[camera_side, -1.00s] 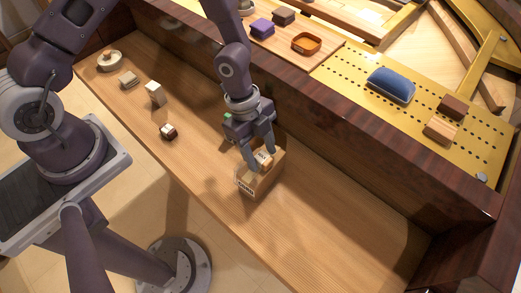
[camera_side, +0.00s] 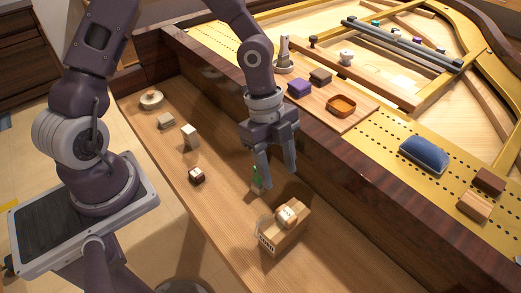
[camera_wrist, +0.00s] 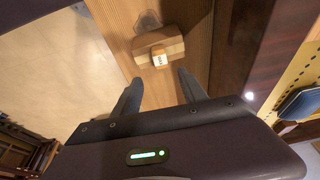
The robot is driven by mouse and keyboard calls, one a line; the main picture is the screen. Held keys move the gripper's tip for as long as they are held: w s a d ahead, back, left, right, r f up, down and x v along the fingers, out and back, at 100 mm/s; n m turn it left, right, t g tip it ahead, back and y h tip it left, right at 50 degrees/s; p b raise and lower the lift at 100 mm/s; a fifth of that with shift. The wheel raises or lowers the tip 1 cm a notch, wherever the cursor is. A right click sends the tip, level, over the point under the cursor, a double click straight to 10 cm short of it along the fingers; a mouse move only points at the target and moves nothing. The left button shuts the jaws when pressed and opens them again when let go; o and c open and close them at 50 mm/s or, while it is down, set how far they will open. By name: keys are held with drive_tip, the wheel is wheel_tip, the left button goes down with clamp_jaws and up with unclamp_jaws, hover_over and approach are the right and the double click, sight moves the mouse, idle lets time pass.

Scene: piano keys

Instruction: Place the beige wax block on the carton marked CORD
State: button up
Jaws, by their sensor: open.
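A brown carton (camera_side: 290,236) with a printed white label on its near end stands on the wooden ledge in the side view; the lettering is too small to read surely. A small beige block (camera_side: 287,216) with a white label rests on top of it. In the wrist view the carton (camera_wrist: 174,46) lies beyond my fingertips, with the labelled block (camera_wrist: 159,60) on it. My gripper (camera_side: 280,179) is open and empty, above and behind the carton, apart from the block. Both fingers show in the wrist view (camera_wrist: 159,79).
A dark-and-white cube (camera_side: 196,176), a pale block (camera_side: 190,136), a smaller block (camera_side: 166,121) and a round pale item (camera_side: 151,99) lie along the ledge. A dark wooden wall (camera_side: 345,190) borders it; a blue cushion (camera_side: 424,154) lies beyond.

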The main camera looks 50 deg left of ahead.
drive_tip(key=s+a+r+n+t+y, duration=0.2)
drive_tip(key=s+a+r+n+y, duration=0.25)
drive_tip(key=a+r+n, duration=0.35)
drive_tip(key=s+a+r+n+t+h, duration=0.1)
drive_tip(key=s+a+r+n+t, duration=0.1)
drive_tip(key=s+r+n, duration=0.8)
wheel_tip(320, 180, up, 2)
drive_tip(key=shift+s+a+r+t, duration=0.2)
drive_tip(key=shift+s+t, duration=0.25)
drive_tip(key=shift+t, duration=0.35)
